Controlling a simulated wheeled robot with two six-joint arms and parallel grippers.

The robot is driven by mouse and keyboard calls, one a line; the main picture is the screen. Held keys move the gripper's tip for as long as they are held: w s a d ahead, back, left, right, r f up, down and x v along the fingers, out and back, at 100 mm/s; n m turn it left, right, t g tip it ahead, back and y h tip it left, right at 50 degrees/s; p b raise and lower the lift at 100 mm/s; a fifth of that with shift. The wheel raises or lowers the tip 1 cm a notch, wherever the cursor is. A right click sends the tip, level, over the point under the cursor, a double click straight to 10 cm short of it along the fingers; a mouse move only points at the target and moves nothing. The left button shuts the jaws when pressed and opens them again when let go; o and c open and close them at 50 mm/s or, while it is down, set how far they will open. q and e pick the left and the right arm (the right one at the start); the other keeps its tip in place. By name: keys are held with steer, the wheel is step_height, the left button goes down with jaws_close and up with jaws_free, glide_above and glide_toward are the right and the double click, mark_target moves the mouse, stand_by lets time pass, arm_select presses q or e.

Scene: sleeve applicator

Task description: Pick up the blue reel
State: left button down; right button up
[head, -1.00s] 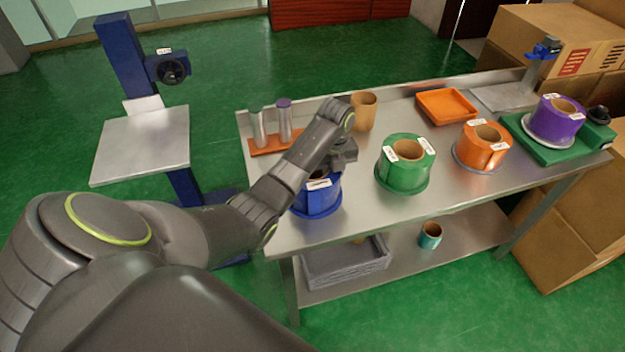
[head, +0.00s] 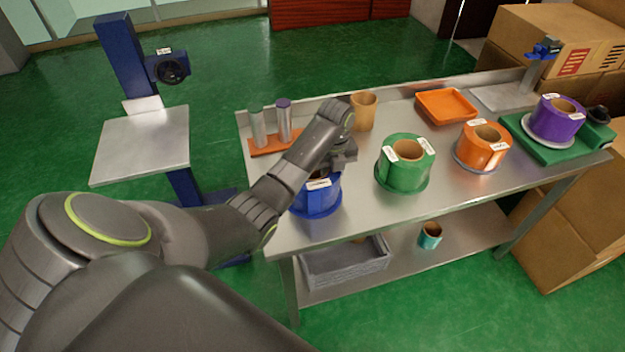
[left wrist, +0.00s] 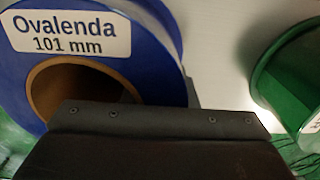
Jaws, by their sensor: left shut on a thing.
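The blue reel (head: 318,202) is at the near left end of the steel table in the head view, partly covered by my left arm and gripper. In the left wrist view the blue reel (left wrist: 150,75) fills the upper left, with a white label reading "Ovalenda 101 mm" and a brown cardboard core. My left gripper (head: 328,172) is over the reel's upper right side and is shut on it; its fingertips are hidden. The dark gripper body (left wrist: 160,118) covers the bottom of the wrist view. I cannot tell whether the reel touches the table. My right gripper is not in view.
A green reel (head: 395,178) stands close to the right, then an orange reel (head: 484,155) and a purple reel (head: 552,127). Behind are an orange stand with rollers (head: 262,147), a cardboard core (head: 363,112) and an orange tray (head: 445,107). The steel table (head: 300,236) has a bare front edge.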

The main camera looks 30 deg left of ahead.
arm_select(q)
steer(key=shift+w+a+r, duration=0.1)
steer(key=shift+w+r, duration=0.05)
steer(key=shift+r, duration=0.1)
step_height(320, 180, up, 5)
step_height(320, 180, up, 2)
steer(key=shift+r+p, duration=0.25)
steer(key=shift+p, duration=0.75)
steer(key=shift+r+p, duration=1.1)
